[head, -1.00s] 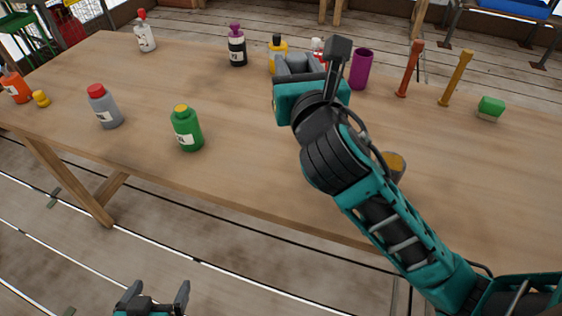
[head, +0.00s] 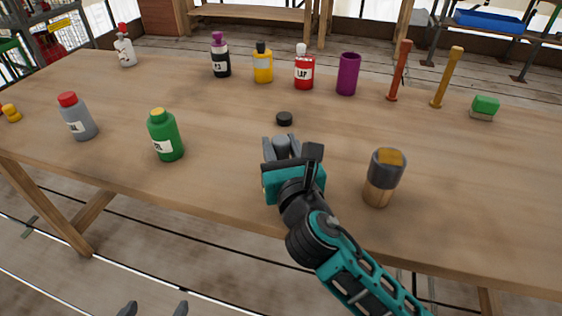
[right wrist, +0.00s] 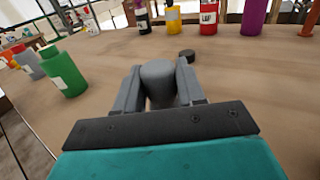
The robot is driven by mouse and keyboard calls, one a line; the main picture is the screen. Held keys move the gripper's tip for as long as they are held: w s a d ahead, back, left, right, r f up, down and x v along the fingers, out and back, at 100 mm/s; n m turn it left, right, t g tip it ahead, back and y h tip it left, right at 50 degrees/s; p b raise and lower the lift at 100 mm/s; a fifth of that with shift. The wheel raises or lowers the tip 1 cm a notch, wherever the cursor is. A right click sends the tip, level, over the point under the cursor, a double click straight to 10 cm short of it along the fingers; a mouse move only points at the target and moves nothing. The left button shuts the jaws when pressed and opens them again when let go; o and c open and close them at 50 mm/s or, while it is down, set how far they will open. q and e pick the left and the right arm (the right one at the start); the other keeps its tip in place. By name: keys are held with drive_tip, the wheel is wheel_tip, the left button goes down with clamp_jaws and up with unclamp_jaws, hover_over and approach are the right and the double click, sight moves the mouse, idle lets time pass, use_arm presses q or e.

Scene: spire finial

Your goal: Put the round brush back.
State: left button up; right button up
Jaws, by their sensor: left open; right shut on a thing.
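My right gripper (head: 284,146) is over the front middle of the table. It is shut on a grey, rounded thing (right wrist: 158,80), which shows between its fingers in the right wrist view. Its lower part is hidden, so I cannot tell whether it is the round brush. A small black disc (head: 285,118) lies just beyond the gripper; it also shows in the right wrist view (right wrist: 188,56). An upright round thing (head: 384,178), grey above, wooden below and mustard on top, stands right of the gripper. My left gripper (head: 153,309) is open and empty, low before the table.
A green bottle (head: 166,136) and a grey bottle (head: 77,117) stand at left. Purple-capped, yellow and red bottles (head: 304,70), a purple cup (head: 348,74), two upright sticks (head: 399,72) and a green block (head: 484,107) line the back. The middle is mostly clear.

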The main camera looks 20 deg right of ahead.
use_arm(q)
drive_tip(key=shift+f, duration=0.65)
use_arm(e)
drive_tip(key=shift+f, duration=0.95)
drive_tip(key=shift+f, duration=0.2)
use_arm(q)
drive_tip(key=shift+s+f, duration=0.1)
use_arm(e)
drive_tip(key=o, duration=1)
drive_tip(key=shift+o, duration=0.2)
drive_tip(key=shift+r, duration=0.1)
